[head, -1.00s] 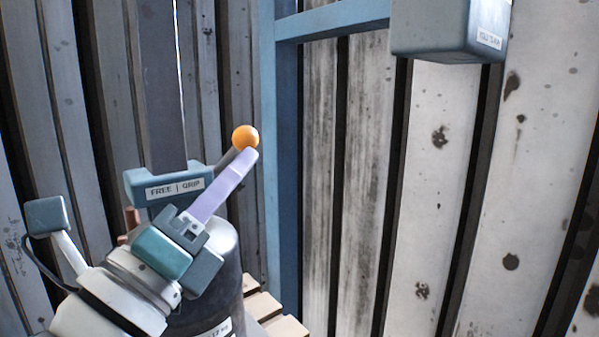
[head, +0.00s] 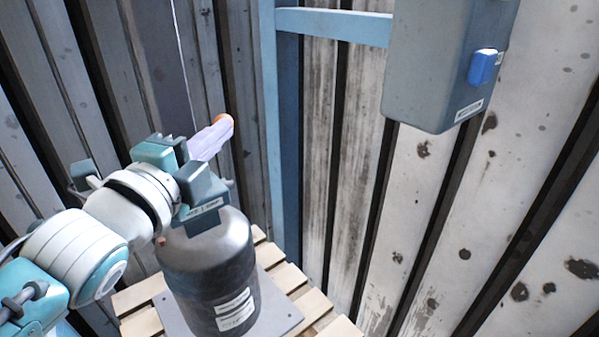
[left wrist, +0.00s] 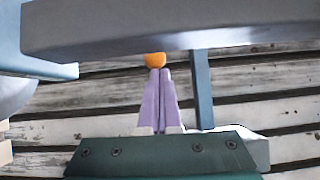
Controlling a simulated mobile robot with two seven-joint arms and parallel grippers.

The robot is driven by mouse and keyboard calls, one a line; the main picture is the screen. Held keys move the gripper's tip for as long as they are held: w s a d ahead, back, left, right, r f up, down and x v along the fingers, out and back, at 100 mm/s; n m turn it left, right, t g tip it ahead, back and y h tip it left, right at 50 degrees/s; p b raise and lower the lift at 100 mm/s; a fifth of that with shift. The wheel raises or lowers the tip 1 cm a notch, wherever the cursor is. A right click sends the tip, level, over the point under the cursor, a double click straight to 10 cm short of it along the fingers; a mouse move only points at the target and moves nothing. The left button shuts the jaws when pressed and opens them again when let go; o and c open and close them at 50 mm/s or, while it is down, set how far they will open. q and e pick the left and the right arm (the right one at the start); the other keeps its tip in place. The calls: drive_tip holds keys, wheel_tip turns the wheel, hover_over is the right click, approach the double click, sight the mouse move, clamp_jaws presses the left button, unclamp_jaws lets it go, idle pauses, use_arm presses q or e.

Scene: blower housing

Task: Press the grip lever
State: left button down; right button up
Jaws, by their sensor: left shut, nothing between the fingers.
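The grip lever's orange ball knob (head: 222,118) shows as a thin sliver past my fingertips in the head view. In the left wrist view the orange knob (left wrist: 154,60) sits right at the fingertips. Whether they touch I cannot tell. My left gripper (head: 224,125) has its lilac fingers together with nothing between them; they also show closed in the left wrist view (left wrist: 159,71). The lever's rod is mostly hidden. The lever's labelled block (head: 206,207), on top of the dark cylinder housing (head: 210,262), is partly covered by my gripper. My right gripper is not seen.
The housing stands on a grey plate (head: 283,314) over a slatted wooden pallet (head: 140,294). A tall grey column (head: 160,65) rises behind my gripper. A grey box with a blue button (head: 483,66) hangs at the upper right. A blue post (head: 287,150) stands between.

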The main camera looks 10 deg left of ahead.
use_arm(q)
drive_tip(key=shift+w+a+r+p, duration=0.25)
drive_tip(key=shift+w+a+p, duration=0.25)
drive_tip(key=shift+a, duration=0.1)
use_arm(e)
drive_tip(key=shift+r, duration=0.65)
use_arm(q)
drive_tip(key=shift+r, duration=0.1)
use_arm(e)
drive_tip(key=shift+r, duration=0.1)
